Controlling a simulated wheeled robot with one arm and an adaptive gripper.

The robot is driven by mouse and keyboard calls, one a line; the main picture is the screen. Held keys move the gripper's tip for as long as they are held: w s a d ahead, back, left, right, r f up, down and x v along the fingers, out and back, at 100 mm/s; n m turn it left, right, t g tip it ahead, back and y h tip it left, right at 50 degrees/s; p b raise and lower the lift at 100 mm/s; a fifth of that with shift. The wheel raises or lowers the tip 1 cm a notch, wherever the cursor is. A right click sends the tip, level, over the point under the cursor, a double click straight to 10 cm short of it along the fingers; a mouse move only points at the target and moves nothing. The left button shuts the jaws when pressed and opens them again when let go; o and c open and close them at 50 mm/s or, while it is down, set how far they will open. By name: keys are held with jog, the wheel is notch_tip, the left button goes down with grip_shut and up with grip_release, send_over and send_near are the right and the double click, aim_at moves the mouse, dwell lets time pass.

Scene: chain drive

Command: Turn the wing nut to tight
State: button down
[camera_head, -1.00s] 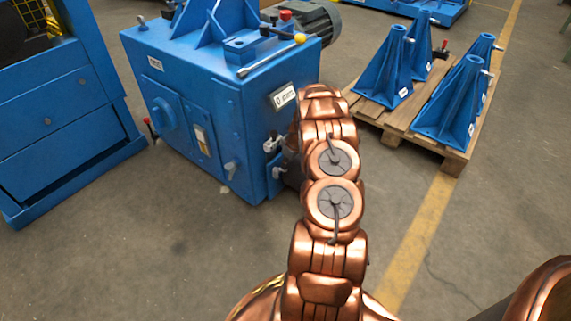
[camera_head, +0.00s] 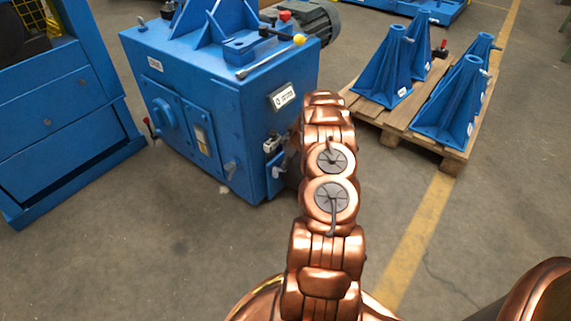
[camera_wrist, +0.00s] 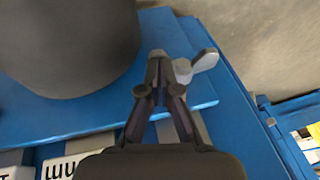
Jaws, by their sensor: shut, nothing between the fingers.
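The wing nut (camera_wrist: 204,61) shows in the wrist view as a pale grey piece with rounded wings, just right of my fingertips. My gripper (camera_wrist: 157,62) has its dark fingers drawn together at the tips, with nothing held between them. The right finger lies close beside the nearer wing; I cannot tell whether they touch. In the head view my arm covers most of the gripper, and I cannot make out the wing nut for certain. The blue machine cabinet (camera_head: 205,125) stands left of my arm, with grey fittings (camera_head: 271,144) on its right side.
A large dark rounded part (camera_wrist: 68,45) fills the wrist view's upper left, close to my fingers. A labelled plate (camera_wrist: 62,168) lies lower left. In the head view, a wooden pallet (camera_head: 392,124) with blue stands (camera_head: 447,112) is on the right. The floor in front is clear.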

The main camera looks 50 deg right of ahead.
jog(key=shift+d+f+y+p, duration=0.1)
jog(key=shift+f+y+p, duration=0.15)
jog(key=shift+y, duration=0.25)
jog(key=shift+w+d+f+p, duration=0.1)
jog(key=shift+d+f+p, duration=0.1)
jog(key=shift+p, duration=0.35)
jog(key=shift+d+f, duration=0.1)
jog(key=shift+d+f+p, duration=0.1)
jog(key=shift+f+p, duration=0.55)
jog(key=shift+f, duration=1.05)
dwell(0.3)
